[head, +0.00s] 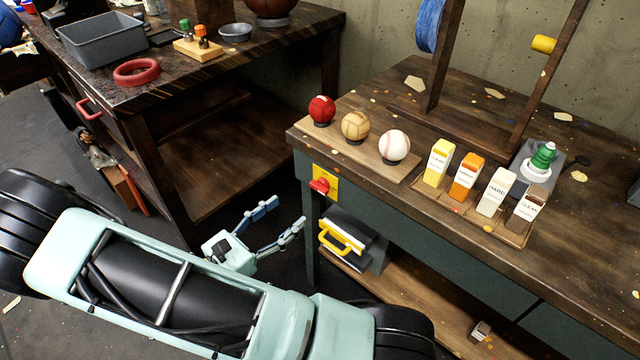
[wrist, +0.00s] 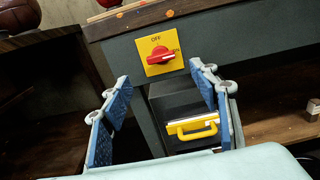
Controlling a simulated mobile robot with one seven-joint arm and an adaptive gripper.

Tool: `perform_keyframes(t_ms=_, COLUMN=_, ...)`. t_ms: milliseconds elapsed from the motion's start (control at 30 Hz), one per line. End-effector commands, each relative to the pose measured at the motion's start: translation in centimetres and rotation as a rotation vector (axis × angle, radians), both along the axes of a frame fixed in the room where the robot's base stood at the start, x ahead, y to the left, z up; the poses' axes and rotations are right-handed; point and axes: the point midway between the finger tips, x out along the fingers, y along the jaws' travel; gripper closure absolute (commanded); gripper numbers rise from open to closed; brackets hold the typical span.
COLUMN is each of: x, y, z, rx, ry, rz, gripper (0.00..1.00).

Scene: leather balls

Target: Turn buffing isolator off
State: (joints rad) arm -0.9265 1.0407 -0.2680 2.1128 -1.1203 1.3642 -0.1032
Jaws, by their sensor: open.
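The buffing isolator (head: 322,184) is a red rotary knob on a yellow plate, fixed to the front left end of the workbench. In the wrist view the isolator (wrist: 160,55) shows "OFF" printed above the knob. Its red handle lies roughly horizontal, pointing right towards a small label that I cannot read clearly. My gripper (head: 290,212) is open and empty, to the lower left of the isolator and apart from it. In the wrist view my gripper's blue-padded fingers (wrist: 160,75) stand wide apart, with the isolator between and beyond their tips.
A dark drawer unit with a yellow handle (head: 340,238) sits below the isolator. Above, balls stand on a wooden board (head: 385,167), beside several labelled bottles (head: 465,177). A second bench (head: 100,85) stands left. Open floor lies between the benches.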

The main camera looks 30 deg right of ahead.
Motion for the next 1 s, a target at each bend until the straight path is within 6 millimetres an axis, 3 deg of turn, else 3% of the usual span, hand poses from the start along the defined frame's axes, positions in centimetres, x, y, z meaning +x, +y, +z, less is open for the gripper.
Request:
perform_keyframes(t_ms=600, x=3.2, y=-9.1, z=-0.1, rx=-0.001, ry=0.0, rz=-0.003, gripper=0.45)
perform_keyframes(t_ms=1000, x=3.6, y=-10.0, z=0.0, rx=0.0, ry=0.0, rz=-0.001, gripper=0.45)
